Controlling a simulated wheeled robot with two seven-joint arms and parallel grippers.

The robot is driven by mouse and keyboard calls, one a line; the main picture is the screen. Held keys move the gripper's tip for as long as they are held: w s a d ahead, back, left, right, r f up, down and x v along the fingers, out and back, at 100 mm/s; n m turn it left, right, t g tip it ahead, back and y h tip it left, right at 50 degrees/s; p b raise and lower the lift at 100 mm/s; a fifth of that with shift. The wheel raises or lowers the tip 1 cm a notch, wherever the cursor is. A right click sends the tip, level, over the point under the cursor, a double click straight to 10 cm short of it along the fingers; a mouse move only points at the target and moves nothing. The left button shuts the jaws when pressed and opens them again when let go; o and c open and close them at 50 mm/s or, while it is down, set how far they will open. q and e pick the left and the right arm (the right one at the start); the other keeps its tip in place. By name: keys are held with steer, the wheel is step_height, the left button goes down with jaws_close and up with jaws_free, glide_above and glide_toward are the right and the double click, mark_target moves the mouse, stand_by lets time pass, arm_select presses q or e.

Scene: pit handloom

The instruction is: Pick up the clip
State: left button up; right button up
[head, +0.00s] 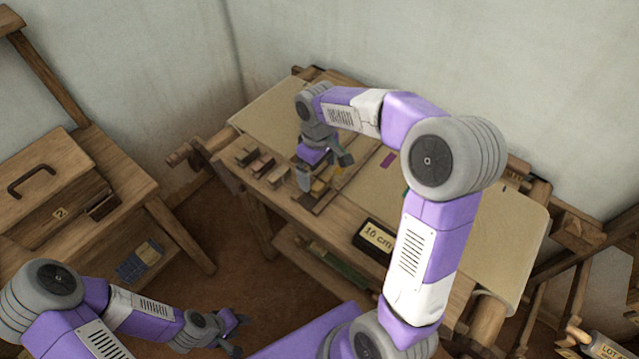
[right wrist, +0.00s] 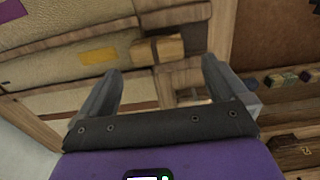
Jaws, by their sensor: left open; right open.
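My right gripper (head: 325,172) is over the left part of the loom's front, open with its fingers pointing down. In the right wrist view its two fingers (right wrist: 160,70) stand wide apart with nothing gripped between them. A small light wooden piece (right wrist: 165,48) lies just beyond the fingertips; it may be the clip, but I cannot tell for sure. In the head view the gripper partly hides the small wooden pieces under it. My left gripper (head: 238,334) is open and empty, low over the floor, away from the loom.
Small dark-topped blocks (head: 255,160) sit left of my right gripper. A "16 cm" label block (head: 376,236) stands on the loom's front board. Cream cloth (head: 480,235) covers the right side. A wooden chest (head: 45,185) with a handle stands at left. Brown floor (head: 255,285) lies between.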

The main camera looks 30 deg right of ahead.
mark_target(320, 180)
steer(key=f+b, duration=0.1)
steer(key=f, duration=0.1)
steer(key=f+b, duration=0.1)
steer(key=f, duration=0.2)
steer(key=shift+s+d, duration=0.15)
steer(key=shift+d, duration=0.05)
steer(key=shift+r, duration=0.1)
steer(key=c, duration=1)
steer(key=shift+r, duration=0.1)
